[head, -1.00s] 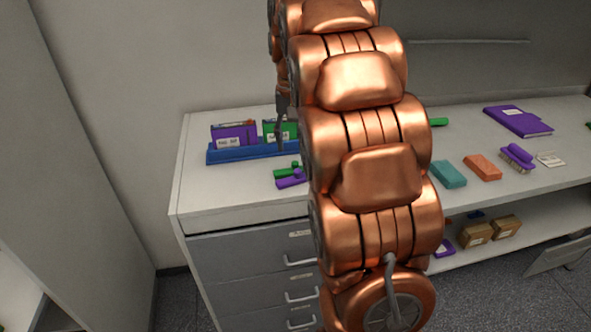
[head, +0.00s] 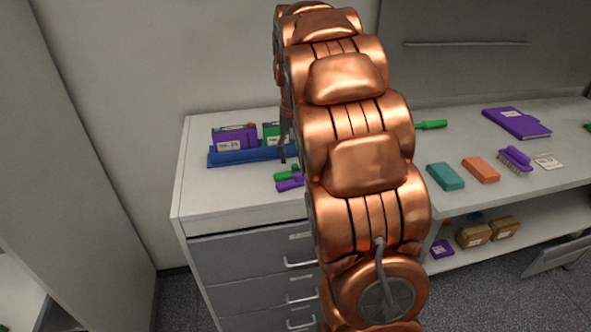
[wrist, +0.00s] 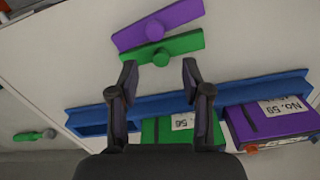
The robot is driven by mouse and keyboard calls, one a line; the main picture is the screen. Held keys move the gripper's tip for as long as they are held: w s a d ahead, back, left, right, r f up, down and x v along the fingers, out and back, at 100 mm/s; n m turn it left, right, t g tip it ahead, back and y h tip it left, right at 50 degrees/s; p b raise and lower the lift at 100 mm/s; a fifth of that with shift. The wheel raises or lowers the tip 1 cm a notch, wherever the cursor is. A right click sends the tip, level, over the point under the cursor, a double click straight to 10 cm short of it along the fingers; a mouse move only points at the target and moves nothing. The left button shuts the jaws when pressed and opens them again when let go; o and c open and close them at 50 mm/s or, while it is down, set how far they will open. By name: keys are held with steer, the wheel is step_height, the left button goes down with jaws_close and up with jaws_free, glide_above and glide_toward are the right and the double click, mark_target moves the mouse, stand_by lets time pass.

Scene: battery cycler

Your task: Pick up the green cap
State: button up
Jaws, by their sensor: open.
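The green cap (wrist: 170,46) is a flat green bar with a round knob in the middle. It lies on the white counter beside a similar purple cap (wrist: 157,25), very close to it. In the head view the green cap (head: 285,174) is partly visible left of my arm, with the purple cap (head: 290,183) in front of it. My gripper (wrist: 159,80) is open and empty, its two fingertips apart and just short of the green cap in the wrist view. In the head view my gripper (head: 284,150) is mostly hidden by the arm.
A blue tray (wrist: 150,104) holds a green block (wrist: 165,131) and a purple block (wrist: 270,127) close to my fingers. A green-handled tool (head: 431,125), teal block (head: 446,177), orange block (head: 481,169), brush (head: 515,158) and purple book (head: 517,122) lie to the right.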

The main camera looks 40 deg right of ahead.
mark_target(295, 171)
steer(key=shift+w+f, duration=0.1)
steer(key=shift+f, duration=1.35)
jaws_close()
steer(key=shift+r, duration=0.1)
